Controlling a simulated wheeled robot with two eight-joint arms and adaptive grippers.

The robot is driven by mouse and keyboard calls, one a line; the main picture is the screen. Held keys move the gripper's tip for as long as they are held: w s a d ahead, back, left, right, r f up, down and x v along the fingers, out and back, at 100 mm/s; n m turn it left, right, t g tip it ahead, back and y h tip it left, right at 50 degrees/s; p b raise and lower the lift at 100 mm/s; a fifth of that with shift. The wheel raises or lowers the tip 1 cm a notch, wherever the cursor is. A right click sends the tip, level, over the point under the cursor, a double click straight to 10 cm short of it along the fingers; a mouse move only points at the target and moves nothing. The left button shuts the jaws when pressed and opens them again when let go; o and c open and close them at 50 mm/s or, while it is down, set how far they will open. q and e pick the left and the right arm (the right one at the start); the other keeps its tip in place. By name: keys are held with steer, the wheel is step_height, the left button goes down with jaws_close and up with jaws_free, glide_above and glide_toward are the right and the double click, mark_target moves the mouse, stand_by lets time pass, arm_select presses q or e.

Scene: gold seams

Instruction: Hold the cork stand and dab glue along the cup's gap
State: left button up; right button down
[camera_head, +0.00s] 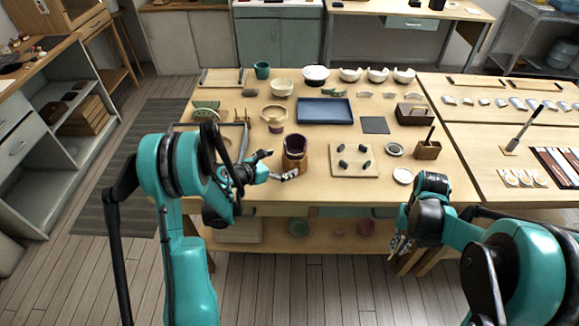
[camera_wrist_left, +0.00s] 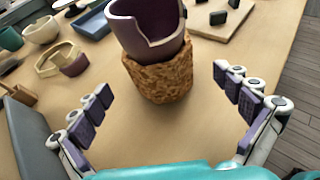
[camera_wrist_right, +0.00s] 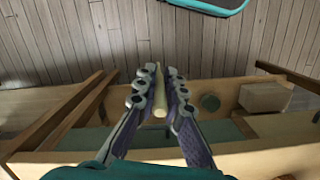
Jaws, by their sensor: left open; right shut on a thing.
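The cork stand (camera_head: 293,164) is a rough brown ring near the table's front edge. The dark purple cup (camera_head: 296,142) sits upright in it. In the left wrist view the cup (camera_wrist_left: 140,35) shows a notch-shaped gap in its rim above the cork stand (camera_wrist_left: 160,78). My left gripper (camera_head: 279,164) is open just left of the stand; its fingers point at the cork without visibly closing on it. My right gripper (camera_head: 398,245) is off the table's front edge, low. In the right wrist view it is shut on a thin cream stick (camera_wrist_right: 160,88).
A wooden board (camera_head: 354,172) with dark pads lies right of the stand. A blue tray (camera_head: 325,111) lies behind. A wooden holder (camera_head: 428,148) and a round white lid (camera_head: 402,175) are to the right. Several bowls stand at the back. A grey-rimmed box (camera_wrist_left: 28,140) is close to my left gripper.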

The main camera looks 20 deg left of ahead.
arm_select(q)
steer(key=b+x, duration=0.1)
steer(key=x, duration=0.6)
steer(key=c, duration=1.3)
